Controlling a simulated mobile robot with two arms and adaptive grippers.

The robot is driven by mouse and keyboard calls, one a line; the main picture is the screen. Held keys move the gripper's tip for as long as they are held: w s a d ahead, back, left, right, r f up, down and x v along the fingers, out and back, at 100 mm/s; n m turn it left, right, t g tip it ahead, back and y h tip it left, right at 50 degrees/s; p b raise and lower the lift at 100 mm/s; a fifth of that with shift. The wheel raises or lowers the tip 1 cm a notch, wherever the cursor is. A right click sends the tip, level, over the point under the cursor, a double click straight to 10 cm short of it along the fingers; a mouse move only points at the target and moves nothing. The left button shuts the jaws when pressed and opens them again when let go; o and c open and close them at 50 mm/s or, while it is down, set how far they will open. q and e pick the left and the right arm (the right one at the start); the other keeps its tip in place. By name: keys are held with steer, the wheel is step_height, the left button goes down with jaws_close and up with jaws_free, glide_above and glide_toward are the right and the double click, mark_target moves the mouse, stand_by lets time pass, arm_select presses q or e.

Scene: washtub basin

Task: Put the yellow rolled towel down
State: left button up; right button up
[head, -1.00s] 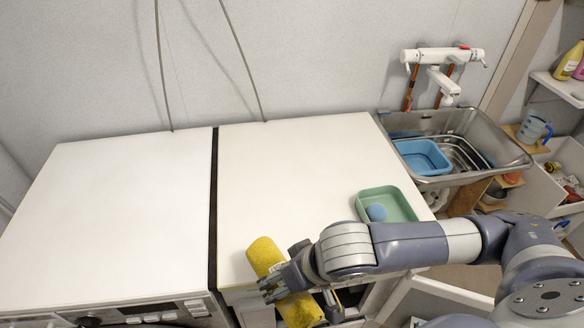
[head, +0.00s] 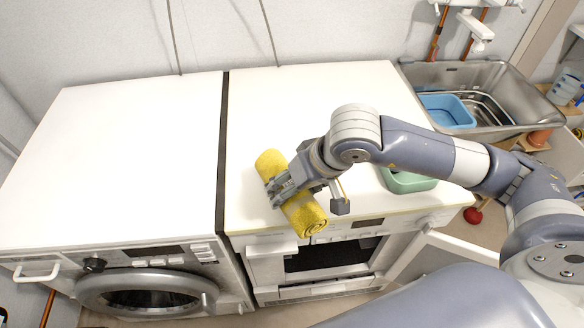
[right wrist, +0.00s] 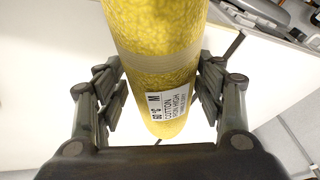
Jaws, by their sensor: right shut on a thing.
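The yellow rolled towel (head: 306,213) is in my right gripper (head: 283,188), over the front part of the right white machine top (head: 310,105). My right gripper is shut around its middle. In the right wrist view the towel (right wrist: 150,35) runs between the two fingers (right wrist: 160,95), with a white printed label (right wrist: 168,104) on its side. The towel's near end reaches the front edge of the top. I cannot tell whether the towel touches the surface. My left gripper is not in view.
A green tray (head: 405,182) stands right of the towel, partly hidden by my arm. A left white machine top (head: 130,150) is bare, with a dark gap (head: 222,140) between the tops. A metal sink (head: 480,75) with a blue basin (head: 446,111) is at the right.

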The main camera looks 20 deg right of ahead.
steer(key=w, duration=0.2)
steer(key=w+d+p, duration=0.1)
steer(key=w, duration=0.1)
steer(key=w+d+p, duration=0.1)
steer(key=w, duration=0.2)
steer(key=shift+d+f, duration=0.1)
steer(key=shift+f, duration=0.15)
steer(key=shift+w+d+f, duration=0.2)
steer(key=shift+w, duration=0.25)
step_height(320, 180, down, 3)
steer(key=shift+r+p, duration=0.15)
steer(key=shift+p, duration=0.8)
steer(key=shift+f, duration=0.4)
